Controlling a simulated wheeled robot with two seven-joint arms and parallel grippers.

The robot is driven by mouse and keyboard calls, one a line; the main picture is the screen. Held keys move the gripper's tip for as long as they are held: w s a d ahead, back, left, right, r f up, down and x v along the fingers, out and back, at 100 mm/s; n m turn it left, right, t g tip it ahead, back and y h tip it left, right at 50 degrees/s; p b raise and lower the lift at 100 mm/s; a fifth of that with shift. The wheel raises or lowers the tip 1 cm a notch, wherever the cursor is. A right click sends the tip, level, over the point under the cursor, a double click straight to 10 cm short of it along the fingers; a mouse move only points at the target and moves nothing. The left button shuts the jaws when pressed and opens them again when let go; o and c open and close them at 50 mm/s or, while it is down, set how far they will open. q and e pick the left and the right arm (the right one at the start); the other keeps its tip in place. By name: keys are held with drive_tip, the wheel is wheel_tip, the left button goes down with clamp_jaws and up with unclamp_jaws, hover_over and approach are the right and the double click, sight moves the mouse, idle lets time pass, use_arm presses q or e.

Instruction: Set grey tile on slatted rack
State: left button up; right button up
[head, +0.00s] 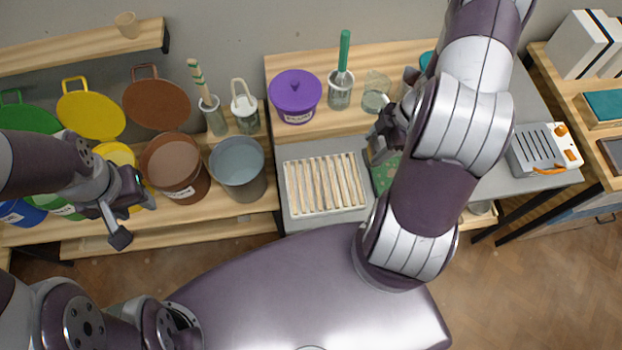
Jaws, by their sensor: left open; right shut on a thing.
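The slatted rack (325,184), with pale wooden slats in a light frame, lies on the grey worktop at the centre and is bare. My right gripper (381,148) is just right of the rack's far right corner. It is shut on a small greyish piece, seemingly the grey tile (379,154), above the worktop and apart from the rack. My forearm and the gripper hide part of it. My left gripper (131,218) is open and empty at the left, in front of the bucket shelf.
A green flat piece (383,178) lies right of the rack, partly hidden by my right arm. Behind stand a purple lidded tub (296,96), a green-handled brush in a jar (341,88) and a glass jar (376,92). A grey bucket (238,168) stands left of the rack.

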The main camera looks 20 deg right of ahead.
drive_tip(key=w+a+f, duration=0.1)
drive_tip(key=a+f, duration=0.2)
drive_tip(key=w+a+f+b, duration=0.1)
drive_tip(key=a+f, duration=0.2)
drive_tip(key=a, duration=0.1)
drive_tip(key=a+f+b, duration=0.1)
drive_tip(key=a+f, duration=0.3)
drive_tip(key=shift+w+f, duration=0.1)
drive_tip(key=shift+w, duration=0.3)
drive_tip(key=shift+w+f, duration=0.1)
drive_tip(key=shift+f, duration=0.2)
drive_tip(key=shift+b, duration=0.3)
drive_tip(key=shift+f, duration=0.15)
drive_tip(key=o, duration=1.1)
